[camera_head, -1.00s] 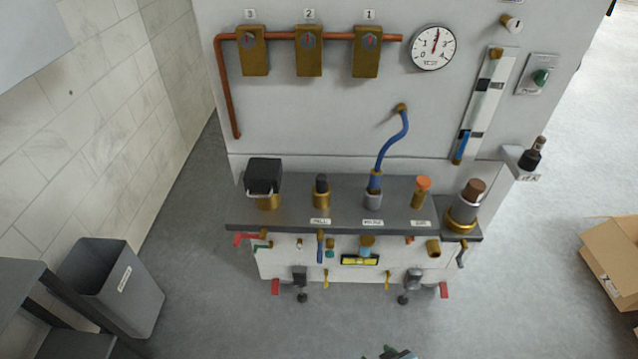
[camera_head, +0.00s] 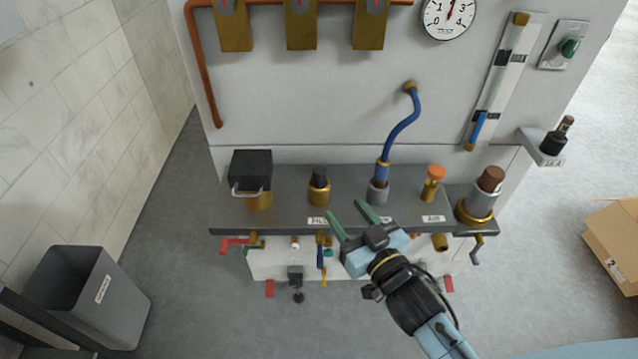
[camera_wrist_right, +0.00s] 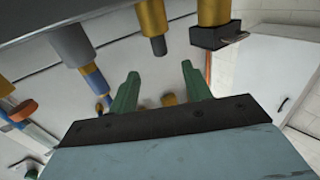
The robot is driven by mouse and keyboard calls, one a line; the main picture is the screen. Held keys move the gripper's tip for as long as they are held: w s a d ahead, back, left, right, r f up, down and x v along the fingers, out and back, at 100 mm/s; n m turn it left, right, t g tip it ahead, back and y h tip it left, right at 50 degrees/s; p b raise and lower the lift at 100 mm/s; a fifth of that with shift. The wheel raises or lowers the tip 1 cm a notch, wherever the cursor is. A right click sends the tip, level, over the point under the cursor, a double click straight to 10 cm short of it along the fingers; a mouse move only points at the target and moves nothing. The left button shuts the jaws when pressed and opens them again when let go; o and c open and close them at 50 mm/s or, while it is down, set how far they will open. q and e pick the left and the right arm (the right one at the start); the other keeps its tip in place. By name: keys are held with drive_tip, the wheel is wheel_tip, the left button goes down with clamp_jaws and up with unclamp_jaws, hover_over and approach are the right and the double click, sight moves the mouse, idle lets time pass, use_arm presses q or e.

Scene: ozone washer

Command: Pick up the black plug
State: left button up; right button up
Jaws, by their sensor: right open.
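A small black plug (camera_head: 319,177) sits upright in a brass fitting on the grey shelf, between the black box and the blue hose. In the right wrist view, which shows the fittings upside down, its dark end (camera_wrist_right: 158,46) appears beyond the fingers, roughly between them. My right gripper (camera_head: 347,210) is open and empty, with green fingers pointing toward the shelf. It is to the right of the plug in the head view and apart from it. The fingers also show in the right wrist view (camera_wrist_right: 159,76). My left gripper is not in view.
On the shelf (camera_head: 285,212) stand a black box (camera_head: 250,168) with a handle, a blue hose (camera_head: 400,132) in a grey fitting, an orange-capped fitting (camera_head: 433,182) and a brown-topped cylinder (camera_head: 484,194). Valves stick out below. A grey bin (camera_head: 85,300) stands at left.

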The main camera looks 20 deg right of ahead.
sight(323, 177)
drive_tip(key=w, duration=0.2)
drive_tip(key=w+a, duration=0.1)
drive_tip(key=w, duration=0.4)
drive_tip(key=shift+a+b, duration=0.15)
drive_tip(key=shift+b, duration=0.2)
drive_tip(key=shift+w+r, duration=0.2)
drive_tip(key=shift+w, duration=0.35)
drive_tip(key=w, duration=0.3)
drive_tip(key=shift+w+a+r+b, duration=0.15)
drive_tip(key=shift+w+a+b, duration=0.05)
drive_tip(key=shift+a+b, duration=0.15)
drive_tip(key=shift+w+a, duration=0.1)
drive_tip(key=shift+w, duration=0.25)
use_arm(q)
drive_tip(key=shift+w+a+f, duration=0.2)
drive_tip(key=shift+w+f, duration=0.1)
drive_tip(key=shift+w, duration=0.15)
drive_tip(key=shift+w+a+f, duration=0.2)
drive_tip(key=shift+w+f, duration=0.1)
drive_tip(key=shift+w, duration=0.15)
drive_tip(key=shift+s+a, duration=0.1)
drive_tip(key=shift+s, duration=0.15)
use_arm(e)
drive_tip(key=shift+r, duration=0.1)
drive_tip(key=c, duration=1)
